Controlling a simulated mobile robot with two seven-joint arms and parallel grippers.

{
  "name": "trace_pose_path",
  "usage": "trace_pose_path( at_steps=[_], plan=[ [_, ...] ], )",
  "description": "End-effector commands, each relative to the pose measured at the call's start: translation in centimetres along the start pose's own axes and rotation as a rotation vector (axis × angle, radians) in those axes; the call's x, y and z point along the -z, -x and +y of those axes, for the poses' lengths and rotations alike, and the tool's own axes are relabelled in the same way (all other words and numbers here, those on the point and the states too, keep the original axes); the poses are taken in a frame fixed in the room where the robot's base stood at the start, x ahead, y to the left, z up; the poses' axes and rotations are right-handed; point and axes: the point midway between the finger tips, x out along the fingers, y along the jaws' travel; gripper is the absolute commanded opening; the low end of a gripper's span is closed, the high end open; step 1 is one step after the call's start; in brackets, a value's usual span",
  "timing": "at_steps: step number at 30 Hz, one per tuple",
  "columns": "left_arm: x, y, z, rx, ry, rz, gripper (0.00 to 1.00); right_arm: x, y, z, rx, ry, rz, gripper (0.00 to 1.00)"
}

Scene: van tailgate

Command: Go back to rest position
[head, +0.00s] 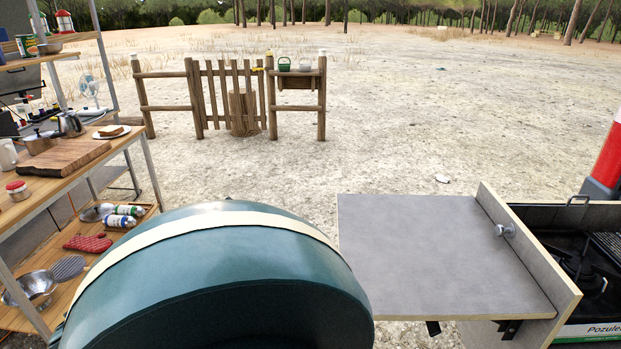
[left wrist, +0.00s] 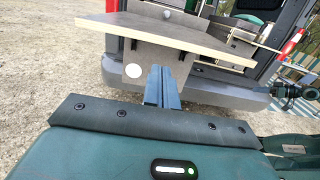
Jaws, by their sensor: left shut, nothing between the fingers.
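My left gripper (left wrist: 158,76) shows in the left wrist view, its two blue-grey fingers shut together with nothing visible between them. The fingers point up the picture toward a pale board (left wrist: 150,32) and the van's rear bumper (left wrist: 215,92); whether they touch anything I cannot tell. In the head view neither gripper shows. My right gripper is in neither view.
In the head view a grey fold-out board (head: 430,250) with an upright panel (head: 528,262) is at the right, next to a black stove (head: 590,262). A shelf unit (head: 148,178) with kitchenware stands at the left. A wooden fence (head: 198,98) is farther back; open ground lies between.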

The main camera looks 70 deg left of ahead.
Motion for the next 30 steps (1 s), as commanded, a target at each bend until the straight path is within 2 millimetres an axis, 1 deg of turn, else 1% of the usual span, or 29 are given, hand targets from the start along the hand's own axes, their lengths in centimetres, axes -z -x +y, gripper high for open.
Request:
trace_pose_path(
  at_steps=[3,9,11,14,17,19,21,23,24,26,27,29,30],
  plan=[
    [-0.1,0.4,0.0,0.001,0.001,0.0,0.0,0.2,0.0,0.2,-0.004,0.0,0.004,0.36],
    [-0.1,0.3,0.0,-0.002,0.005,0.0,0.0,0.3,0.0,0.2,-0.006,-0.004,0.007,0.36],
    [0.1,-0.1,0.1,-0.017,0.026,-0.004,0.0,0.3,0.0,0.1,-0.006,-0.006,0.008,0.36],
    [0.8,-1.9,0.6,-0.081,0.117,-0.019,0.0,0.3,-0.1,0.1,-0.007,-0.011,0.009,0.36],
    [2.2,-4.7,1.3,-0.196,0.294,-0.055,0.0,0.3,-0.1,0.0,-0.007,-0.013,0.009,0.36],
    [3.4,-7.0,1.7,-0.293,0.456,-0.093,0.0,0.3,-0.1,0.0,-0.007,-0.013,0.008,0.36],
    [4.6,-9.1,1.7,-0.389,0.629,-0.135,0.0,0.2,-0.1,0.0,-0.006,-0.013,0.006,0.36],
    [5.8,-10.7,1.5,-0.47,0.781,-0.174,0.0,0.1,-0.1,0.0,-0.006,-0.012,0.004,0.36],
    [6.6,-11.7,1.3,-0.525,0.885,-0.199,0.0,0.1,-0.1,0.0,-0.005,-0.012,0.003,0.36],
    [7.9,-13.1,0.6,-0.605,1.043,-0.238,0.0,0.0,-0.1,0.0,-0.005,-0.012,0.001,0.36],
    [8.7,-14.0,-0.1,-0.658,1.15,-0.263,0.0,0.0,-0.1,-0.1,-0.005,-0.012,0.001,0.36],
    [10.0,-15.3,-1.3,-0.739,1.311,-0.299,0.0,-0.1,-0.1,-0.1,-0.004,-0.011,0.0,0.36],
    [10.9,-16.0,-2.3,-0.794,1.419,-0.321,0.0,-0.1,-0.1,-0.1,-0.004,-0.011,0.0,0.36]
  ],
)
